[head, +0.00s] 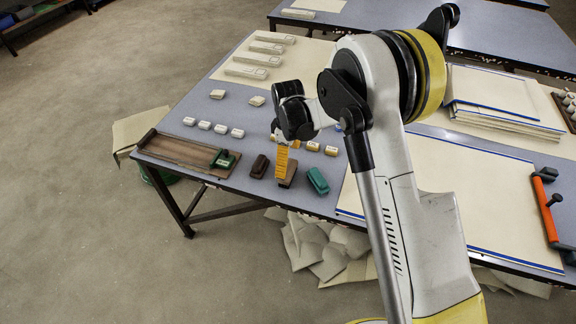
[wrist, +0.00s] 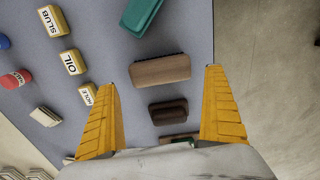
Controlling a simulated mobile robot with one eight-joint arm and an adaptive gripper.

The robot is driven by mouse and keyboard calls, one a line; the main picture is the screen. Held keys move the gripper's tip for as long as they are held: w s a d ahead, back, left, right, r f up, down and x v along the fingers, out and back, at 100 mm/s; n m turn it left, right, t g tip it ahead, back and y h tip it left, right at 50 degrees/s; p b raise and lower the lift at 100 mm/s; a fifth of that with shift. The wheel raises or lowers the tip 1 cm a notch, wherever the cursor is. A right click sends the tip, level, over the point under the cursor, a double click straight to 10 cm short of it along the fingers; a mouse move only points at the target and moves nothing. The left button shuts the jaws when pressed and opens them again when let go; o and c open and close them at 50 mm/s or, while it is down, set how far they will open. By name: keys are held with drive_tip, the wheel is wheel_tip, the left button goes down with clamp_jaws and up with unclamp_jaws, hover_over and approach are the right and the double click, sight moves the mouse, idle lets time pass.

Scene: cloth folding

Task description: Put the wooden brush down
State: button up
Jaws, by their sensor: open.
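The wooden brush (head: 288,174) is a brown block at the near edge of the blue-grey table (head: 250,199). It appears to rest on the tabletop, between a dark brown block (head: 259,166) and a teal block (head: 318,181). My gripper (head: 281,181) points down over it, and its yellow fingers hide part of the brush in the head view. In the wrist view, the brush (wrist: 160,70) lies across the gap between the fingertips (wrist: 160,84). The fingers are spread wide, with space on both sides of the brush, and hold nothing.
Labelled yellow blocks (wrist: 70,62) stand in a row behind the brush. A wooden tray (head: 172,151) with a green-and-black tool (head: 223,159) lies to the left. A large cream sheet with blue edges (head: 480,200) covers the right side. The floor is beyond the near edge.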

wheel_tip(320, 180, up, 6)
drive_tip(key=p, duration=0.2)
wheel_tip(320, 180, up, 10)
drive_tip(key=m+t, duration=0.1)
drive_tip(key=m, duration=0.2)
hover_over(288, 169)
drive_tip(key=s+d, duration=0.3)
drive_tip(key=d, duration=0.2)
drive_tip(key=s+d+r+m+t, duration=0.2)
drive_tip(key=s+d+r+m, duration=0.2)
drive_tip(key=s+d+r, duration=0.35)
drive_tip(key=s+d+r+m+t, duration=0.1)
drive_tip(key=s+d+m+t, duration=0.1)
drive_tip(key=s, duration=0.6)
drive_tip(key=s+d+r+m+t, duration=0.2)
drive_tip(key=s+m, duration=0.3)
drive_tip(key=s, duration=0.3)
drive_tip(key=shift+s+d+r, duration=0.3)
drive_tip(key=shift+d, duration=0.55)
